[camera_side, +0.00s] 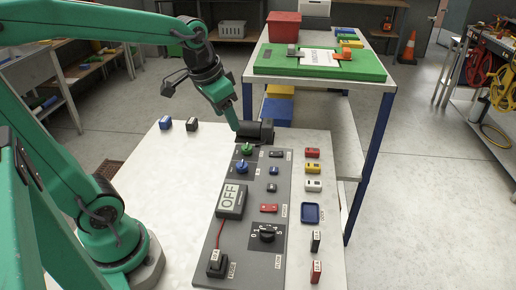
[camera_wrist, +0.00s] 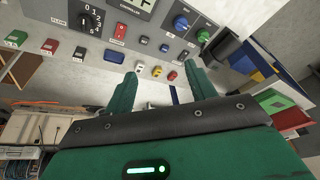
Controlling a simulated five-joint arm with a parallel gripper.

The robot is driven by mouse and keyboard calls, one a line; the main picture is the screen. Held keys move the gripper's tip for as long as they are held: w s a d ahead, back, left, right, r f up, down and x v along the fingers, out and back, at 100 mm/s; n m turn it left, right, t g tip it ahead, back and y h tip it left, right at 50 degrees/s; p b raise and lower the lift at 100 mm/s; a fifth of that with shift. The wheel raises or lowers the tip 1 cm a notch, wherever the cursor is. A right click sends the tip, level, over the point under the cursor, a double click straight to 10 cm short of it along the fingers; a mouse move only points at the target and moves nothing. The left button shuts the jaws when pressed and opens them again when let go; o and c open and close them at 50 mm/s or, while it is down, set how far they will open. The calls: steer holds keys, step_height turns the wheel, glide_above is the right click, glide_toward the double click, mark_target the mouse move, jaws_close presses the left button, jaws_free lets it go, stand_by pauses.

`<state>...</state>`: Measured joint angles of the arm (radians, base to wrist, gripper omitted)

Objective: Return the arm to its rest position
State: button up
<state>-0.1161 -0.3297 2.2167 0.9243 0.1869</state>
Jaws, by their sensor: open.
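My gripper (camera_wrist: 160,72) is open, with its two green fingers apart and nothing visible between them in the wrist view. In the side view my arm reaches over from the left, and my gripper (camera_side: 236,122) points down at the far end of the grey control panel (camera_side: 255,190). The panel carries a green knob (camera_side: 247,149), a blue knob (camera_side: 242,168), a red switch (camera_side: 269,208), a black numbered dial (camera_side: 267,232) and a display reading OFF (camera_side: 231,198).
Red (camera_side: 312,153), yellow (camera_side: 313,168) and white (camera_side: 314,185) blocks and a blue tray (camera_side: 310,213) lie right of the panel. A blue-legged table (camera_side: 376,88) stands behind. The white tabletop's left is mostly clear.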

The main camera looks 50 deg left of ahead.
steer(key=s+d+t, duration=0.1)
steer(key=s+d, duration=0.2)
steer(key=s, duration=0.6)
steer(key=shift+d+f+n+t, duration=0.2)
steer(key=shift+d+n+t, duration=0.1)
steer(key=shift+n+t, duration=0.1)
